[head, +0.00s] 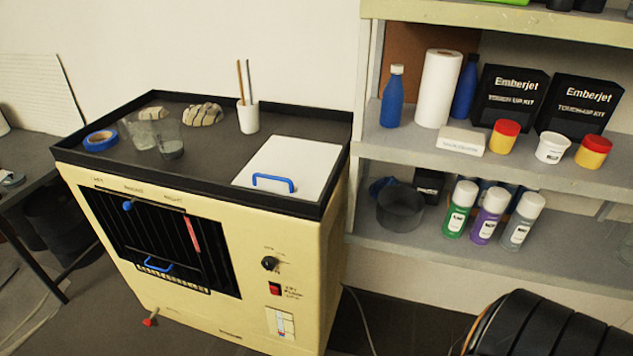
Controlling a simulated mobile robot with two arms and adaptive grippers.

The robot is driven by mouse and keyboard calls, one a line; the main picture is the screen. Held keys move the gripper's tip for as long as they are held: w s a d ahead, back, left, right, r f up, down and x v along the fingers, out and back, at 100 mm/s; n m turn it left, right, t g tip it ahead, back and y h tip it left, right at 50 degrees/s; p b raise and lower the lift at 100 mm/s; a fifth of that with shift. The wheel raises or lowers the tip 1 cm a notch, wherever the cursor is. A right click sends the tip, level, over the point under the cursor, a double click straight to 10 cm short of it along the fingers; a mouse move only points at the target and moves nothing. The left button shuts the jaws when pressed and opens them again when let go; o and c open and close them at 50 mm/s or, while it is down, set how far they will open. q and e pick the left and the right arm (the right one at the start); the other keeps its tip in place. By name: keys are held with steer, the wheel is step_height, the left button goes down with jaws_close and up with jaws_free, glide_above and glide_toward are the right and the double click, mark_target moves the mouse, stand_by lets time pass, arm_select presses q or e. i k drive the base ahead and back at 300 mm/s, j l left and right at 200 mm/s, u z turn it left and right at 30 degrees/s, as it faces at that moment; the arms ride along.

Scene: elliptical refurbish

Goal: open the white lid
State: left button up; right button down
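The white lid (296,160) is a flat square panel lying flat and shut in the right part of the black top of a cream cabinet (307,250). A blue bar handle (273,183) stands along the lid's front edge. Nothing lies on the lid, and nothing touches the handle. Neither of my grippers is in view.
On the black top (212,160) are a white cup (248,118) with sticks behind the lid, two clear glasses (170,140), blue tape (100,140) and stones (203,114). A raised black rim surrounds it. A loaded shelf (540,175) stands close on the right.

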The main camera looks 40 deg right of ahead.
mark_target(299, 169)
steer(key=i+j+z, duration=0.1)
steer(key=z, duration=0.35)
steer(key=i+j+z, duration=0.2)
steer(key=z, duration=0.2)
steer(key=i+j+z, duration=0.2)
steer(key=z, duration=0.25)
steer(key=i+j+z, duration=0.1)
steer(key=j+z, duration=0.3)
steer(key=l, duration=0.1)
